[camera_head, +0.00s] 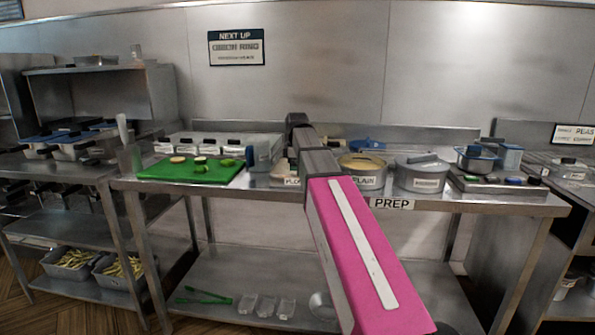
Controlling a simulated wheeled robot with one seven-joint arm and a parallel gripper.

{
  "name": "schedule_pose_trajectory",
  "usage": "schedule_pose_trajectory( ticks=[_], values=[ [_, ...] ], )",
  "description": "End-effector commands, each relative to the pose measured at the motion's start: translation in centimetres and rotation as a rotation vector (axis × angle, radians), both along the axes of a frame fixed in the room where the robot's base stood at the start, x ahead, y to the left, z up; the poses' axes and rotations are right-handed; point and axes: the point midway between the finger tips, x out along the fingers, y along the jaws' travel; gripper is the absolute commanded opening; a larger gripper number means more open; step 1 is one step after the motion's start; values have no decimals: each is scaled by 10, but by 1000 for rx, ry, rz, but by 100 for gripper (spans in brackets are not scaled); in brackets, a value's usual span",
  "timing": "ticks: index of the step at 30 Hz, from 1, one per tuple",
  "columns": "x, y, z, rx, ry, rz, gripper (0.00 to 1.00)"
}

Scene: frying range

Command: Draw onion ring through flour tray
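My arm reaches from the bottom right up over the prep table and ends in a dark joint near the wall. My gripper's fingers do not show; the arm hides that area. No flour tray can be made out clearly. A small, partly covered label (292,181) on the table's front edge stands beside the arm, and its full text is hidden. No onion ring can be identified with certainty. Small pale round pieces (177,159) lie on a green cutting board (158,171) at the left, with green pieces (228,162) beside them.
Lidded containers (205,141) line the back left. A blue-grey container (262,152) stands left of the arm. A "NEXT UP" sign (236,47) hangs on the wall.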

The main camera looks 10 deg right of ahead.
Motion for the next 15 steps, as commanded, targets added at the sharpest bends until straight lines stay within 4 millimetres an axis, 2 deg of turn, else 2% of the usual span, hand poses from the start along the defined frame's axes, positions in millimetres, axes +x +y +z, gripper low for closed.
schedule_pose_trajectory(
  ticks=[15],
  values=[
    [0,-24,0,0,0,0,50]
  ],
)
